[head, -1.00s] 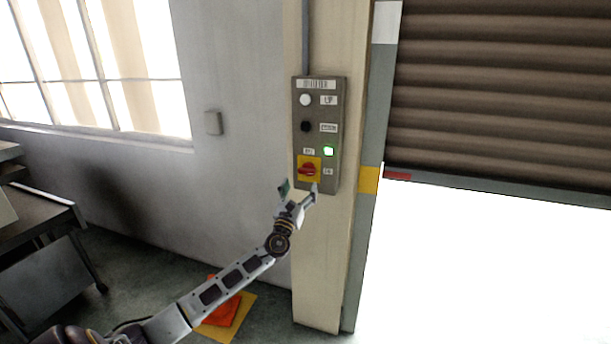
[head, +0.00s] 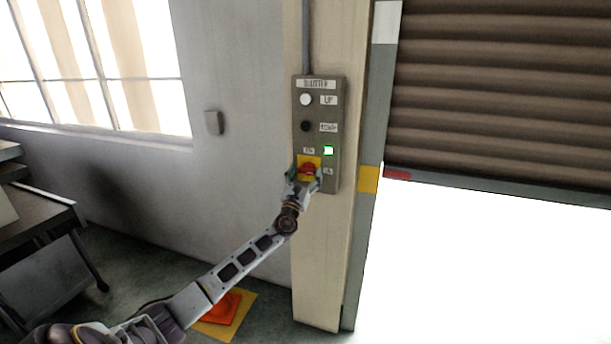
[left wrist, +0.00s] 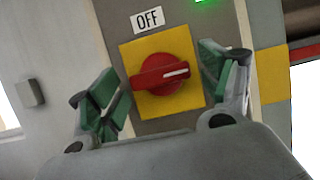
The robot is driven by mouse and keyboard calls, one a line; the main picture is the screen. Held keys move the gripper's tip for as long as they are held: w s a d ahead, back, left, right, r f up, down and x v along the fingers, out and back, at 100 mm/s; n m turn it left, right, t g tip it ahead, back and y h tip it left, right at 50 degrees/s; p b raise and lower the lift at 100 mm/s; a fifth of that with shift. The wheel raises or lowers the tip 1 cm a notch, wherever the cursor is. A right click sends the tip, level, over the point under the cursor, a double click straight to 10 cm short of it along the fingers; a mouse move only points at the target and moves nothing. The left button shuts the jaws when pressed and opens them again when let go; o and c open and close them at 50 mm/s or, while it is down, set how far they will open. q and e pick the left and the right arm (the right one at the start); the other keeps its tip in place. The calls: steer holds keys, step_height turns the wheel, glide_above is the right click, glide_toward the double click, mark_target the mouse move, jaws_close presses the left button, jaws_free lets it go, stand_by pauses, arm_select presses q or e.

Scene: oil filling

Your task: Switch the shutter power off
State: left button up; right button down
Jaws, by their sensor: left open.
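The shutter control box (head: 338,112) is on a beige pillar, with a white button (head: 305,99), a black button (head: 306,126) and a lit green lamp (head: 328,150). Its red rotary switch (head: 308,168) sits on a yellow plate low on the box. In the left wrist view the red switch (left wrist: 160,75) has its white mark pointing right, with an OFF label (left wrist: 148,19) above left. My left gripper (head: 305,178) is open, its green-padded fingers on either side of the switch; in the left wrist view the gripper (left wrist: 164,88) shows no clear contact. My right gripper is out of view.
A partly raised brown shutter (head: 490,90) is at the right, with a bright opening below it. A dark bench (head: 40,225) stands at the left.

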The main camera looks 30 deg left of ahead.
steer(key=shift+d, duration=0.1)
arm_select(q)
steer(key=c, duration=1)
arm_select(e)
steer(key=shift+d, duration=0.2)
